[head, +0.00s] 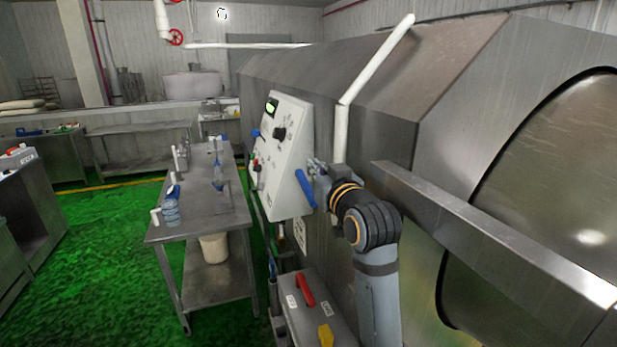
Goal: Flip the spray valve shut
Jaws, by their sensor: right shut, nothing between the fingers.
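A white control panel (282,150) stands on the side of the large steel drum machine (350,85). A blue lever (305,188) sits at the panel's lower right edge, tilted from upper left to lower right. A second, smaller blue handle (256,133) is on the panel's left side. I cannot read which of them is labelled as the spray valve. My right gripper (315,166) is shut and empty, just above and right of the larger blue lever. Whether it touches the lever is unclear. My left gripper is not in view.
A steel bench (208,200) with bottles and tools stands left of the panel. A grey box with a red handle (304,290) is below the panel. A steel rail (480,225) juts out right of my arm. Green floor (110,240) is open at left.

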